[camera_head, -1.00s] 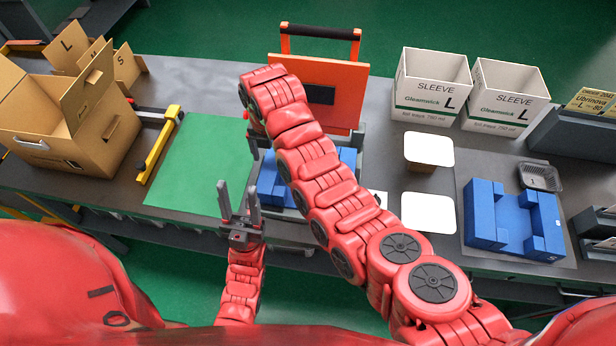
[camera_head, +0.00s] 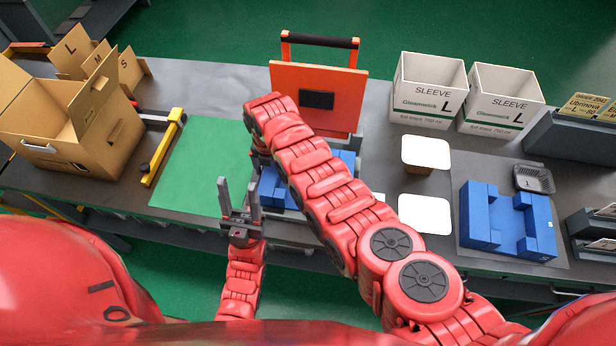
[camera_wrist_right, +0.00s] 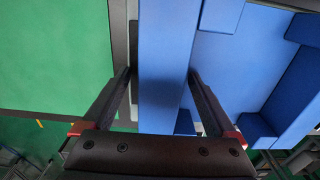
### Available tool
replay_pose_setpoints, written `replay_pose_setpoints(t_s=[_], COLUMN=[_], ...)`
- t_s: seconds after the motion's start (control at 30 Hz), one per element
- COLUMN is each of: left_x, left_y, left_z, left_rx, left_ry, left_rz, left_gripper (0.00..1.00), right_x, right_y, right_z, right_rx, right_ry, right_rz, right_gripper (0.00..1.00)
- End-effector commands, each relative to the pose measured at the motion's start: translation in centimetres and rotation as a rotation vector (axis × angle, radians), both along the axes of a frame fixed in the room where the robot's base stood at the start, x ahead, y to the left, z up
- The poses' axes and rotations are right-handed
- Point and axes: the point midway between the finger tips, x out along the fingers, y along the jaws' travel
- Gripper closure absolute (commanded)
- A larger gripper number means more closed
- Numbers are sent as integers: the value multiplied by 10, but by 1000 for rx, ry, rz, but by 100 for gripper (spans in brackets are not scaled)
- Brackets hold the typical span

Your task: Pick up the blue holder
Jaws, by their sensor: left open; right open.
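A blue holder (camera_head: 269,190) sits in the orange-lidded machine at the middle of the table, partly hidden by my right arm in the head view. In the right wrist view, my open right gripper (camera_wrist_right: 160,78) has its fingers on either side of one blue wall of this holder (camera_wrist_right: 165,50). I cannot tell whether the fingers touch it. My left gripper (camera_head: 239,195) is open and empty, pointing up in front of the machine's left side. A second blue holder (camera_head: 480,225) lies on a grey mat at the right.
The raised orange lid (camera_head: 345,90) stands behind the holder. A green mat (camera_head: 195,165) lies clear to the left, with an open cardboard box (camera_head: 60,135) beyond. White pads (camera_head: 425,213), sleeve boxes (camera_head: 430,95) and a small dark tray (camera_head: 533,179) are to the right.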

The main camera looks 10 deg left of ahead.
Motion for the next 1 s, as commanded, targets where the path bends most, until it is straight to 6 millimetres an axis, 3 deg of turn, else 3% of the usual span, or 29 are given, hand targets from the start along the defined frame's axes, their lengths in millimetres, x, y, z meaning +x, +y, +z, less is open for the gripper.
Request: replay_pose_setpoints(t_s=[0.1, 0.6, 1.0], left_x=[0, 0, 0], left_y=[0, 0, 0], left_z=[0, 0, 0], left_rx=[0, 0, 0], left_ry=[0, 0, 0], left_rz=[0, 0, 0], left_gripper=[50, 50, 50], right_x=[0, 0, 0], right_y=[0, 0, 0], right_z=[0, 0, 0], right_rx=[0, -1, -1], right_ry=[1, 1, 1], right_rz=[0, 0, 0], right_gripper=[9, 99, 100])
